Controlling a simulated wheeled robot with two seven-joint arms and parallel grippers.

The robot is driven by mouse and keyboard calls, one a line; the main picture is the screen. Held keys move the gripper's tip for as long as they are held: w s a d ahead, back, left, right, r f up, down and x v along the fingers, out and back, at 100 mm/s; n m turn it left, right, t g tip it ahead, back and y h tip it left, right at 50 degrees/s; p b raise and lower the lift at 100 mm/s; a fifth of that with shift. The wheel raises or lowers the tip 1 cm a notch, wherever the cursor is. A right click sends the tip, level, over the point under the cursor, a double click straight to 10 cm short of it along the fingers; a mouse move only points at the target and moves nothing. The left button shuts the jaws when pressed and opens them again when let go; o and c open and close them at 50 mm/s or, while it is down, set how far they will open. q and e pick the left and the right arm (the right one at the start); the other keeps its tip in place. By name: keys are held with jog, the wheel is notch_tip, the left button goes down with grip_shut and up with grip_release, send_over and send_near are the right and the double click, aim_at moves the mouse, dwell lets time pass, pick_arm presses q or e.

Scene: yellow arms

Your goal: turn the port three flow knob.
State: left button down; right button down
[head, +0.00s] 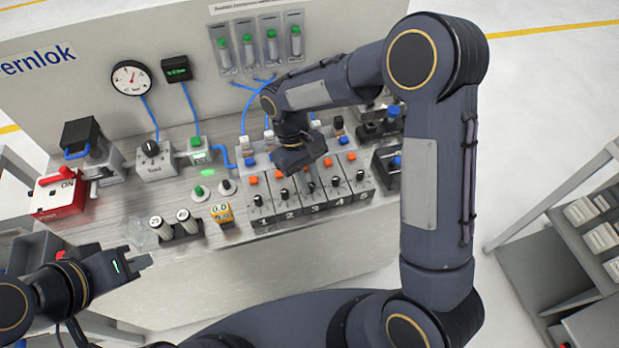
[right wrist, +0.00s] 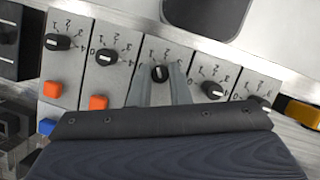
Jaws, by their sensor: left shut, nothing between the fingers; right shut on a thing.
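The port three flow knob (right wrist: 160,73) is a small black knob with a white pointer on the middle silver plate of a row in the right wrist view. The fingers of my right gripper (right wrist: 162,84) are on either side of it and shut on it. In the head view my right gripper (head: 310,184) reaches down over the middle of the numbered port row (head: 287,216) and hides most of that knob. My left gripper (head: 138,264) is shut and empty, off to the left in front of the bench.
Neighbouring knobs (right wrist: 106,57) and (right wrist: 212,90) sit close on both sides of the fingers. Orange buttons (head: 253,180) line the row. A yellow block (head: 221,212), a red switch box (head: 58,195) and gauge (head: 131,78) stand further left.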

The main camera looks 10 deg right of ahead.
jog(key=shift+a+n+t+h, duration=0.1)
jog(key=shift+n+t+h, duration=0.25)
jog(key=shift+n, duration=0.75)
jog(key=c, duration=1.3)
grip_release()
jog(key=shift+c, duration=0.2)
jog(key=b+v, duration=0.1)
jog(key=v, duration=0.7)
